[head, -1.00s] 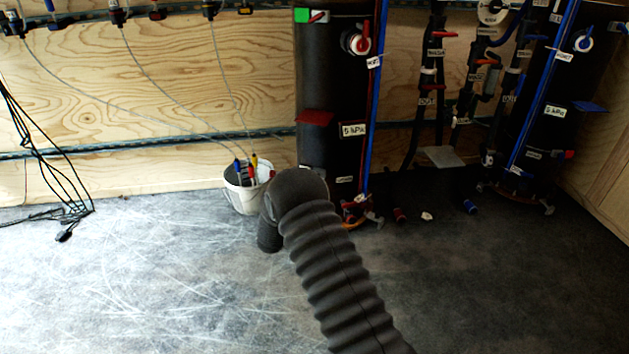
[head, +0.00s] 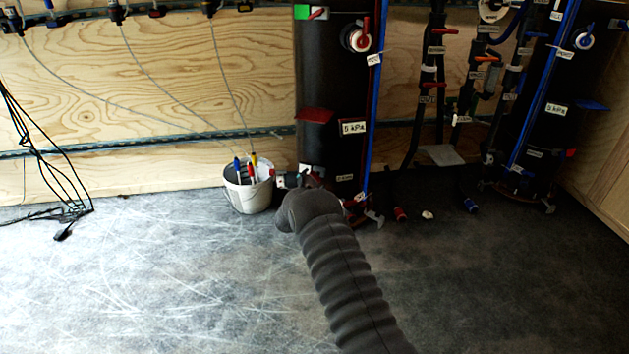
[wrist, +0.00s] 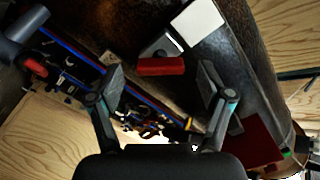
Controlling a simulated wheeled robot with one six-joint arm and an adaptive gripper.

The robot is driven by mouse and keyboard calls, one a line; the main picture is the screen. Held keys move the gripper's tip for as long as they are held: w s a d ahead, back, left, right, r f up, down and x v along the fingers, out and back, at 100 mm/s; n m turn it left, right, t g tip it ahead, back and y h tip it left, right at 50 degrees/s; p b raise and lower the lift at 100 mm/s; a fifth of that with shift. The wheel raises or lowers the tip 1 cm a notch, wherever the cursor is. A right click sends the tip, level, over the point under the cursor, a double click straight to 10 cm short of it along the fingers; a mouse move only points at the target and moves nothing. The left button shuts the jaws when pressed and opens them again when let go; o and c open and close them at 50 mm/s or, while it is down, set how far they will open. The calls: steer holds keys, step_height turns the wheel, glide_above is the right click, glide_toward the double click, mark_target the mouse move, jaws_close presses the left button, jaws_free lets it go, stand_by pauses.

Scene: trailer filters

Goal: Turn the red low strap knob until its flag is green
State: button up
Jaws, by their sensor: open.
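The red low strap knob shows in the wrist view as a red flag bar (wrist: 160,66) on a grey body, beside a white label plate on the black filter column. My gripper (wrist: 161,73) is open, with one finger on each side of the red bar in the picture. The fingers look apart from it; the exact depth cannot be told. In the head view the small red knob end (head: 272,171) shows at the lower left of the black column (head: 330,85), next to my gripper (head: 294,179), which is small and dark there.
A white bucket (head: 247,196) with coloured tools stands just left of the column. A dark red plate (head: 316,115) juts from the column above. Hoses and a second black column (head: 540,105) stand to the right.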

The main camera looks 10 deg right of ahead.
steer(key=shift+x, duration=1.05)
steer(key=c, duration=1.2)
steer(key=shift+o, duration=0.2)
steer(key=shift+n, duration=0.3)
steer(key=shift+n, duration=2.5)
